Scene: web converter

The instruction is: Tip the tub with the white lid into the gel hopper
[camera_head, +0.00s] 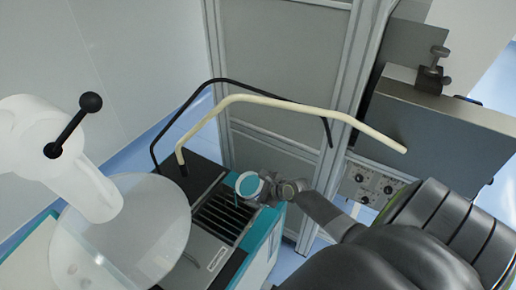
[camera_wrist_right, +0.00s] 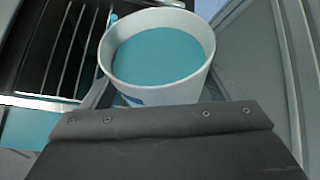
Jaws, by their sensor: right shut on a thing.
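The tub (camera_head: 249,184) is small and white with a teal surface inside its round rim. No lid shows on it. In the right wrist view the tub (camera_wrist_right: 170,95) fills the top middle, its mouth facing the camera. My right gripper (camera_head: 270,189) is shut on the tub and holds it over or beside a dark slatted grille. A thin teal streak shows just below the tub; I cannot tell what it is. A large round translucent vessel (camera_head: 150,225) stands at the left; I cannot tell whether it is the gel hopper. My left gripper is not in view.
The slatted grille (camera_head: 222,215) tops a teal-sided machine. A cream bent bar (camera_head: 270,101) and a black one (camera_head: 240,86) arch above it. A white cylinder with a black ball-ended lever (camera_head: 74,124) is at the left. A grey cabinet (camera_head: 430,125) stands at the right.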

